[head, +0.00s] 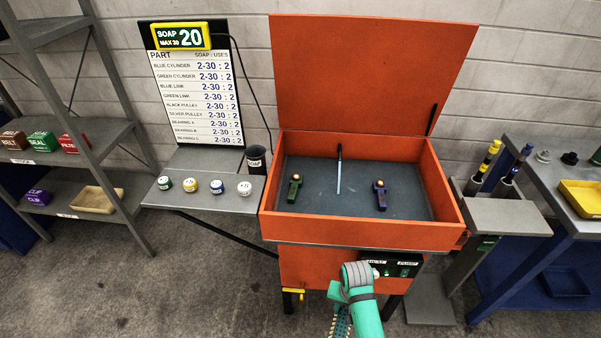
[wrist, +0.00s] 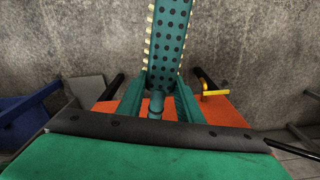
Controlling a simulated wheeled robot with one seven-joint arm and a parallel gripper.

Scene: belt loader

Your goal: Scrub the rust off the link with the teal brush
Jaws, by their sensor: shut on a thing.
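The teal brush (wrist: 168,45) has a dotted back and pale bristles along its edges. My gripper (wrist: 157,104) is shut on its handle, and the brush sticks out beyond the fingers. In the head view the brush (head: 340,324) shows at the bottom edge, low in front of the orange washer and outside its basin. A green link (head: 294,190) lies at the left of the basin floor and a blue link (head: 381,197) at the right. Each has an orange-brown spot at its far end; I cannot tell whether it is rust.
The orange washer (head: 300,223) has its lid (head: 370,70) raised. A pale blue spout or stream (head: 339,178) stands mid-basin. A control panel (head: 392,268) and yellow tap (head: 294,292) are on its front. A side shelf (head: 205,203) holds several small pots. A counter (head: 548,185) stands right.

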